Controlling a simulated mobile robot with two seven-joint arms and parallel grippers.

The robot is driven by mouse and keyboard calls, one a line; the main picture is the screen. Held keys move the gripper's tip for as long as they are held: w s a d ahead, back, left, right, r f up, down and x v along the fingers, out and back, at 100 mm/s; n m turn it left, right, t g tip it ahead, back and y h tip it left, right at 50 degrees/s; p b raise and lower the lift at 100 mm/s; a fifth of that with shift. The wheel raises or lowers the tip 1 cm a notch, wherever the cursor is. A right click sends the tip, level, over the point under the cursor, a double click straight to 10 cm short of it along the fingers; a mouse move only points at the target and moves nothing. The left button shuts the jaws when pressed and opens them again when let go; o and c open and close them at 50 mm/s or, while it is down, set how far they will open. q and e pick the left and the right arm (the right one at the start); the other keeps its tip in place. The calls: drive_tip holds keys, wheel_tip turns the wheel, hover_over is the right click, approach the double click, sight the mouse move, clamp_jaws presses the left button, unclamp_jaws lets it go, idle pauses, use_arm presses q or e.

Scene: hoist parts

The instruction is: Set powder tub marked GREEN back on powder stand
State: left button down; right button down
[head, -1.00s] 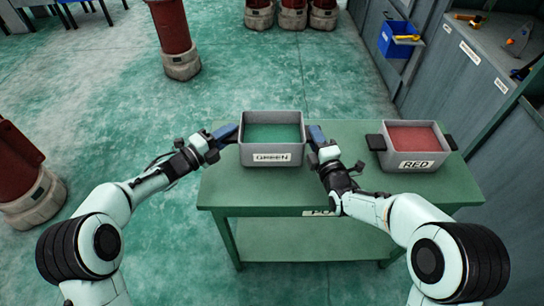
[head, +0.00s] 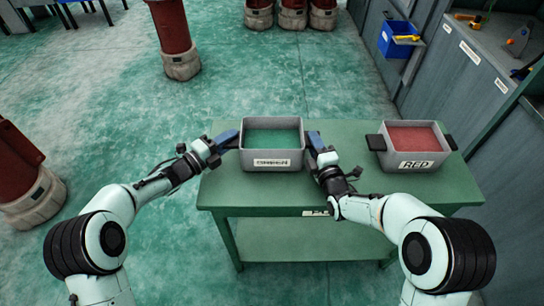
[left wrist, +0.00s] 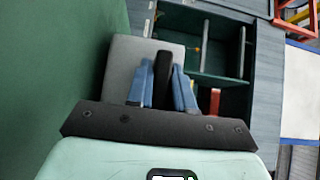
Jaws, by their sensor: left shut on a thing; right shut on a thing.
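The grey powder tub marked GREEN (head: 273,162), with green powder inside, is level at the left part of the green powder stand (head: 345,200). I cannot tell whether its base touches the top. My left gripper (head: 232,139) is shut on the tub's left handle. In the left wrist view the left gripper's blue fingers (left wrist: 163,88) close around the dark handle (left wrist: 163,75) beside the grey tub wall (left wrist: 130,65). My right gripper (head: 314,142) is shut at the tub's right side, where the handle is hidden by the fingers.
A grey tub marked RED (head: 413,163) with red powder stands on the right part of the stand. Grey cabinets (head: 460,75) with a blue bin (head: 398,40) are at the right. Red pillars stand at left and behind. The floor left of the stand is clear.

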use_arm(q)
drive_tip(key=shift+f, duration=0.45)
use_arm(e)
drive_tip(key=shift+f, duration=0.45)
use_arm(q)
drive_tip(key=c, duration=0.9)
unclamp_jaws()
drive_tip(key=shift+f, duration=0.2)
use_arm(e)
drive_tip(key=c, duration=0.9)
unclamp_jaws()
use_arm(q)
drive_tip(key=o, duration=0.3)
use_arm(e)
drive_tip(key=shift+f, duration=0.2)
use_arm(q)
drive_tip(key=shift+r, duration=0.1)
use_arm(e)
drive_tip(key=o, duration=0.3)
drive_tip(key=shift+r, duration=0.1)
use_arm(q)
drive_tip(key=shift+s+d+v, duration=0.2)
drive_tip(key=shift+v, duration=1.2)
drive_tip(key=shift+s+d+v, duration=0.15)
drive_tip(key=shift+v, duration=1.25)
drive_tip(key=shift+s+d+v, duration=0.2)
drive_tip(key=shift+v, duration=1.25)
use_arm(e)
drive_tip(key=shift+a+v, duration=0.2)
drive_tip(key=shift+v, duration=4.3)
